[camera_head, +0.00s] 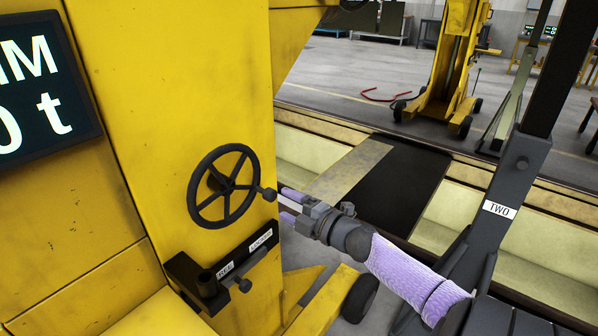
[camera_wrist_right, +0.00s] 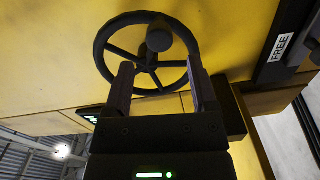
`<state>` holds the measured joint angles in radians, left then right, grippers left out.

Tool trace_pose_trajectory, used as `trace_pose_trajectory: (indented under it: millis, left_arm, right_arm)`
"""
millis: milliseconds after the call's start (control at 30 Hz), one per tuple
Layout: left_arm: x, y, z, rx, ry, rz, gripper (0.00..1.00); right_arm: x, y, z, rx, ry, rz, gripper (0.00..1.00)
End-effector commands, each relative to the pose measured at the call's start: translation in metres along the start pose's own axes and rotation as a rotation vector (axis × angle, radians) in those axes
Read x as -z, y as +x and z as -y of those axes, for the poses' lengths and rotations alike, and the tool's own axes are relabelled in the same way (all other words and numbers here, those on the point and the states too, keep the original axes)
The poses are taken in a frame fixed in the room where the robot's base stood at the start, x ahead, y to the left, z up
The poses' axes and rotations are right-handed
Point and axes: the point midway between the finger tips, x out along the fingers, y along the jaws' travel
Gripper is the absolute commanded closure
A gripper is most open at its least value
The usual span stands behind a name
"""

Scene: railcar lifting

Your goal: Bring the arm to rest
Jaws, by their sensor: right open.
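My right arm comes in from the lower right in the head view, in a purple sleeve. Its right gripper (camera_head: 283,203) is just right of a black spoked handwheel (camera_head: 223,187) on a yellow column (camera_head: 170,100). In the right wrist view the jaws of the right gripper (camera_wrist_right: 161,82) are open, with nothing held between them. The handwheel (camera_wrist_right: 147,52) and its round knob (camera_wrist_right: 158,40) show beyond the fingertips there. I cannot tell whether a finger touches the rim. My left gripper is not in view.
Below the wheel, a black bracket (camera_head: 225,268) with a lever carries two labels; one reads FREE (camera_wrist_right: 283,47) in the wrist view. A display (camera_head: 40,85) is at left. A yellow jack (camera_head: 450,65) stands farther back.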

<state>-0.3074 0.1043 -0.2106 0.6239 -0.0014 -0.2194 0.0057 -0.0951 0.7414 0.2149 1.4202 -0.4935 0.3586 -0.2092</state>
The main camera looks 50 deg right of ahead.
Motion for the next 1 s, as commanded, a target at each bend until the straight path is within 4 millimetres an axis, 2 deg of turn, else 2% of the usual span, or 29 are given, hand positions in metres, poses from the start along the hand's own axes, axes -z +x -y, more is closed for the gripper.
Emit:
trace_pose_trajectory:
  millis: [100,200,667,733,767,867,900,967,1000]
  left_arm:
    - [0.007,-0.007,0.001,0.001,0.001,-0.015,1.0]
    - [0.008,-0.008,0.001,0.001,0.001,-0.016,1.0]
    - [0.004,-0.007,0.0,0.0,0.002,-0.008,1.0]
    - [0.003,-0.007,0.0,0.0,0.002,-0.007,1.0]
    - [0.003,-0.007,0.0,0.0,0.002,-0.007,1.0]
    - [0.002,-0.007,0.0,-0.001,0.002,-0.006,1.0]
    - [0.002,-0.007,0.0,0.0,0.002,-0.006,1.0]
    - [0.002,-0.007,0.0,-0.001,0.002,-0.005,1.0]
    - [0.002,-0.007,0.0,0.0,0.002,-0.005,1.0]
  right_arm:
    - [0.0,-0.02,-0.001,0.001,0.001,0.001,0.27]
    - [0.0,-0.027,-0.001,0.0,0.0,0.001,0.27]
    - [-0.001,-0.029,0.004,0.007,0.011,0.009,0.27]
    - [-0.006,-0.035,0.029,0.048,0.078,0.058,0.27]
    - [-0.009,-0.041,0.047,0.079,0.128,0.095,0.27]
    - [-0.013,-0.074,0.137,0.238,0.354,0.276,0.27]
    - [-0.008,-0.094,0.176,0.313,0.447,0.358,0.27]
    - [0.005,-0.127,0.232,0.427,0.573,0.478,0.27]
    - [0.018,-0.151,0.265,0.506,0.649,0.556,0.27]
